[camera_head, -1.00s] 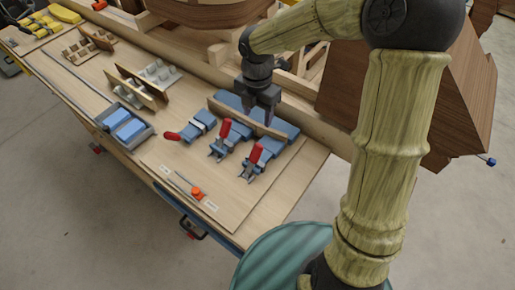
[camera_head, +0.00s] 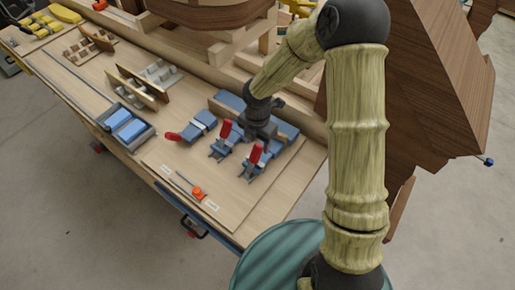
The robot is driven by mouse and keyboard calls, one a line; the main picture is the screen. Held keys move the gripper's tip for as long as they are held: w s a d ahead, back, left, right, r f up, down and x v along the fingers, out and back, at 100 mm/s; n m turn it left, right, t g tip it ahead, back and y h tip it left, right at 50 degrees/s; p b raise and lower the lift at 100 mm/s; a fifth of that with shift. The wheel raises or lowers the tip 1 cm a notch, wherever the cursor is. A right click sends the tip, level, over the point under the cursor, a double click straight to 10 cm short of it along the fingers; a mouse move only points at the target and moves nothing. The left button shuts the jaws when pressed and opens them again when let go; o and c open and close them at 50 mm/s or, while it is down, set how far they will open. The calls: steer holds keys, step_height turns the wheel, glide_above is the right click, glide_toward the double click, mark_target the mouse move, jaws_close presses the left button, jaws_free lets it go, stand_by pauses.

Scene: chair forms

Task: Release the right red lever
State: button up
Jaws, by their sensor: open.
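Three blue toggle clamps with red levers stand in a row on the workbench. The right red lever (camera_head: 256,154) stands up, tilted, on the right clamp (camera_head: 248,172). The middle red lever (camera_head: 225,130) also stands up. The left red lever (camera_head: 173,136) lies low, pointing left. My gripper (camera_head: 260,137) is open, just above and behind the right lever, between it and the middle one. I cannot tell whether it touches either lever. My gripper hides part of the wooden strip and blue block behind the clamps.
A blue-grey tray (camera_head: 127,125) sits at the left front edge. A small orange-handled tool (camera_head: 197,192) lies in front of the clamps. Wooden chair parts (camera_head: 222,47) stand behind. The board in front of the clamps is mostly clear.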

mark_target(254, 158)
steer(key=shift+f, duration=2.4)
jaws_close()
